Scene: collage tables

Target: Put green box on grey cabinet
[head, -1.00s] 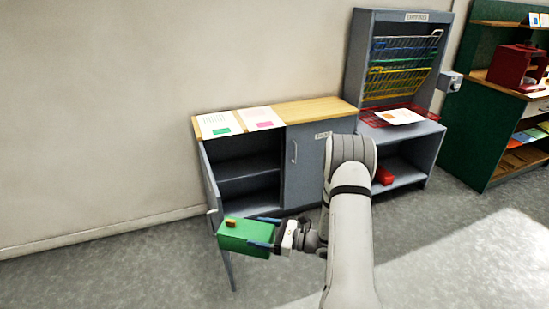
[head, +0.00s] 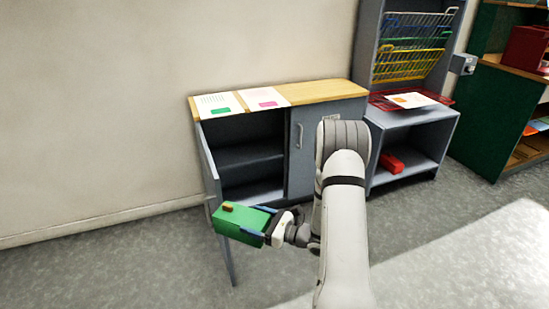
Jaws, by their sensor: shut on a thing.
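The green box (head: 240,222) has a small orange piece on its top left end. My gripper (head: 264,224) is shut on the right end of the box and holds it above the floor, in front of the cabinet's open left side. The grey cabinet (head: 301,180) has a light wooden top (head: 318,91). Its left door (head: 209,173) stands open toward me, and the dark shelves (head: 250,157) inside look empty. Its right door is shut. My arm hides part of the cabinet's right side.
Two papers, one with a green mark (head: 218,105) and one with a pink mark (head: 264,98), lie on the cabinet top's left half. Right of them the top is clear. A grey rack unit (head: 412,121) with wire baskets and a red box (head: 391,164) stands at right.

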